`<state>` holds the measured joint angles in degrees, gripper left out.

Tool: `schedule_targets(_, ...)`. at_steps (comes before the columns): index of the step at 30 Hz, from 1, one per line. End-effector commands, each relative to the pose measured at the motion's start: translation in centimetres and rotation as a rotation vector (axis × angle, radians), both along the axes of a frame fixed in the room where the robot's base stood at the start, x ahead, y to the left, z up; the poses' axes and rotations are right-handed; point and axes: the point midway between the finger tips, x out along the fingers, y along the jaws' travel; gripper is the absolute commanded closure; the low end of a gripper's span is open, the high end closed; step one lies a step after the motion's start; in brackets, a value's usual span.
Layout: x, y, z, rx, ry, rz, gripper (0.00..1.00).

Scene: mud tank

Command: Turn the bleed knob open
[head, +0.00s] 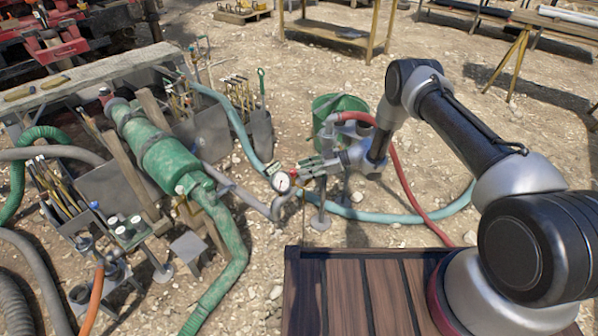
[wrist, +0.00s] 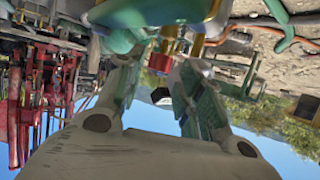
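My gripper (head: 304,169) is at the middle of the head view, just right of a round white-faced gauge (head: 281,182) on the pipework. In the wrist view my gripper (wrist: 154,68) shows two green-padded fingers standing apart. A small red block-like part (wrist: 160,63) shows in the gap between the fingertips; it may be the bleed knob, but I cannot tell for sure. I cannot tell whether the fingers touch it. In the head view the fingers and pipe fittings crowd together there, and no knob stands out clearly.
A green pump body (head: 168,160) with a thick green hose (head: 228,245) lies to the left. A teal hose (head: 385,217) and a red hose (head: 403,180) run near my arm. A green bucket (head: 340,104) stands behind my gripper.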

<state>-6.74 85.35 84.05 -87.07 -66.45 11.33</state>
Motion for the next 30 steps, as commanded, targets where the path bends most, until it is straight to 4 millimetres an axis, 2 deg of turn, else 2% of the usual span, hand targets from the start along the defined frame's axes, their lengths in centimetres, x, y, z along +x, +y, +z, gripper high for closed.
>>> schedule_targets(3, 0.0, 1.6, -0.7, 0.000, 0.000, 0.001, 0.63)
schedule_targets(6, 0.0, 2.4, -1.0, 0.000, 0.001, 0.000, 0.63)
schedule_targets(15, 0.0, 2.8, -1.1, 0.001, 0.001, -0.002, 0.63)
schedule_targets(17, 0.0, 2.8, -1.1, 0.001, 0.001, -0.002, 0.70)
schedule_targets(21, 0.0, 2.7, -1.1, 0.001, 0.001, -0.002, 0.96)
schedule_targets(26, 0.1, 2.8, -1.1, 0.003, 0.002, 0.007, 0.96)
schedule_targets(30, 0.5, 2.8, -1.1, 0.008, -0.002, 0.083, 0.96)
